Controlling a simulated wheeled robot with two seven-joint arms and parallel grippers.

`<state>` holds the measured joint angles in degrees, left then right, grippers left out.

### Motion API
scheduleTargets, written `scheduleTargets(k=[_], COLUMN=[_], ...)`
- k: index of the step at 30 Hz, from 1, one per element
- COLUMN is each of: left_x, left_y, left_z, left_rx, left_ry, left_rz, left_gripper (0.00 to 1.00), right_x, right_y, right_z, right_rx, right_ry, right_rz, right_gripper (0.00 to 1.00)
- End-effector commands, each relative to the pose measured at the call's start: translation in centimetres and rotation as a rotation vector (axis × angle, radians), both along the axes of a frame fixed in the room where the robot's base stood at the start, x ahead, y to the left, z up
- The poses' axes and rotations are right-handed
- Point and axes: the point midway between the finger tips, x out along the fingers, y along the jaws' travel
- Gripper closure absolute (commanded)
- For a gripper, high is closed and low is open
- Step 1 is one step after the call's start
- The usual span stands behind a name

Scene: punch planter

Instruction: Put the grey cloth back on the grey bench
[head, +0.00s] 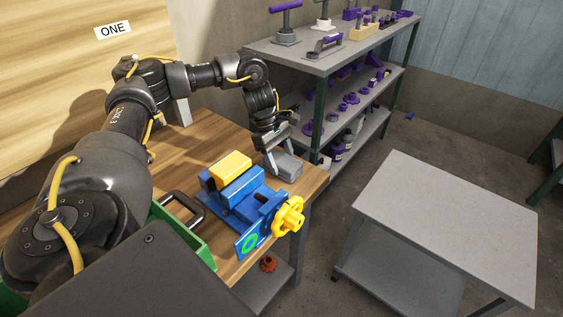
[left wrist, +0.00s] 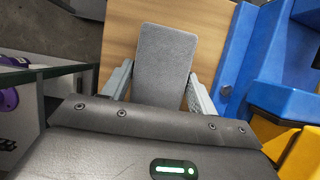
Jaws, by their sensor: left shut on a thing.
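The grey cloth (head: 288,166), a folded block-like pad, is at the far right corner of the wooden table. My left gripper (head: 272,158) is shut on it from above. In the left wrist view the cloth (left wrist: 163,58) lies between the two fingers (left wrist: 157,92), over the wood. I cannot tell whether it touches the table or hangs just above it. The grey bench (head: 450,215), with a bare flat top and a lower shelf, stands at the right, apart from the wooden table. My right gripper is not in view.
A blue vise (head: 240,195) with a yellow handwheel (head: 289,215) is close beside the cloth. A green crate (head: 185,232) stands left of the vise. A grey shelf rack (head: 330,60) with purple parts stands behind. Open floor separates table and bench.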

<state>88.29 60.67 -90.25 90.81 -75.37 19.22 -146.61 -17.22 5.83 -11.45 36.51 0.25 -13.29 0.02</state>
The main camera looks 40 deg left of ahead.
Motion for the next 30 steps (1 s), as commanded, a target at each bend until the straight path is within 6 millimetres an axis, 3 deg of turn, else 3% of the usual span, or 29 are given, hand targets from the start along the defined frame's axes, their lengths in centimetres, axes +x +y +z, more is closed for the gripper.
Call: scheduleTargets(k=[7, 8, 12, 23, 30], left_x=[0.0, 0.0, 0.0, 0.0, 0.1], left_y=[0.0, 0.0, 0.0, 0.0, 1.8], left_z=[-0.4, -0.3, -0.2, 0.4, 4.0], left_rx=[0.000, 0.000, 0.000, 0.000, 0.000], left_ry=[0.001, 0.001, 0.001, -0.001, -0.006], left_rz=[0.001, 0.001, 0.000, 0.000, 0.004], left_gripper=[0.63, 0.38, 0.20, 0.20, 0.20], right_x=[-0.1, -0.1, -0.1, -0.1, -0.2], right_y=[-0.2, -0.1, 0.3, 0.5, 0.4], right_z=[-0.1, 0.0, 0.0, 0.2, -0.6], right_rx=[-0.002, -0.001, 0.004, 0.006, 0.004], right_ry=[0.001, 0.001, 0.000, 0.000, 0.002], right_rz=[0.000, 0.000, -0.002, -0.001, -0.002], right_gripper=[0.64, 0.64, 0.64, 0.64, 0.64])
